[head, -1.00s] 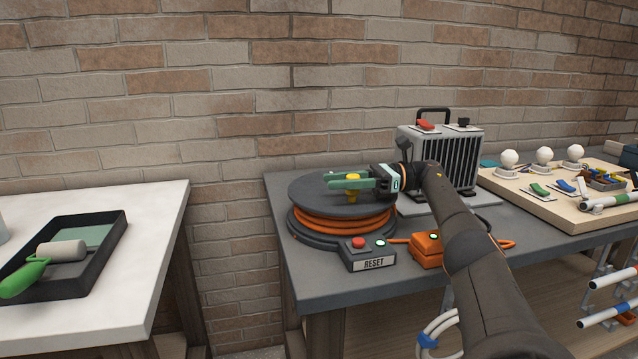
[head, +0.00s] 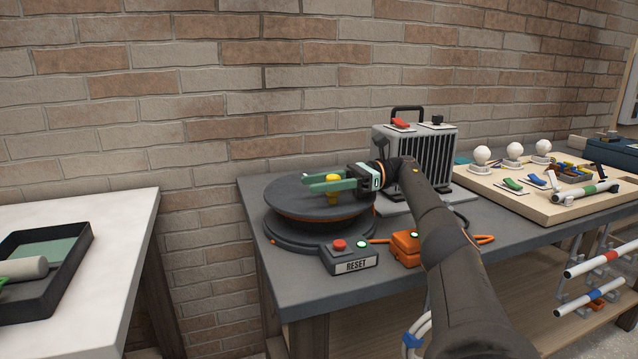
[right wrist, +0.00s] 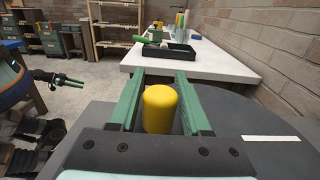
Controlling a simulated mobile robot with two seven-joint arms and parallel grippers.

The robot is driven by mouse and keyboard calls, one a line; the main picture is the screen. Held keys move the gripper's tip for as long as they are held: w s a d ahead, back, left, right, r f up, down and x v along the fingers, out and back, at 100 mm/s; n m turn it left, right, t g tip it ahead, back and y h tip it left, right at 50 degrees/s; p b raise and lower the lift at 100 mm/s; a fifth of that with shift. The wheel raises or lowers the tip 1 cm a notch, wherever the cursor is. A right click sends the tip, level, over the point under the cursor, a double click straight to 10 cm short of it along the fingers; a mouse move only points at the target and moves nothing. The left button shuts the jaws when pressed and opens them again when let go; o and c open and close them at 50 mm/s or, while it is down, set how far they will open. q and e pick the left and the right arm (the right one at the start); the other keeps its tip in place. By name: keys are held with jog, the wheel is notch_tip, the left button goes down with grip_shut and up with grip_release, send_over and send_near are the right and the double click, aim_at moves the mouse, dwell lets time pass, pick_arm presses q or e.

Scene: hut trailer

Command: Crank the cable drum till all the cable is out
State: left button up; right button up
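The cable drum (head: 290,196) lies on the grey bench, its dark top disc level. Only a thin line of orange cable (head: 352,216) shows under the disc's near right edge. A yellow crank knob (head: 333,183) stands on the disc and also shows in the right wrist view (right wrist: 160,108). My left gripper (right wrist: 68,79) shows small at the left of the right wrist view, away from the drum.
A RESET box (head: 349,259) with a red button and green light sits before the drum. An orange box (head: 405,246) is beside it. A grey heater-like unit (head: 415,150) stands behind my right arm. A board with bulbs (head: 510,195) is right; a white table (head: 110,235) is left.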

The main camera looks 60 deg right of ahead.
jog(key=shift+o, duration=1.3)
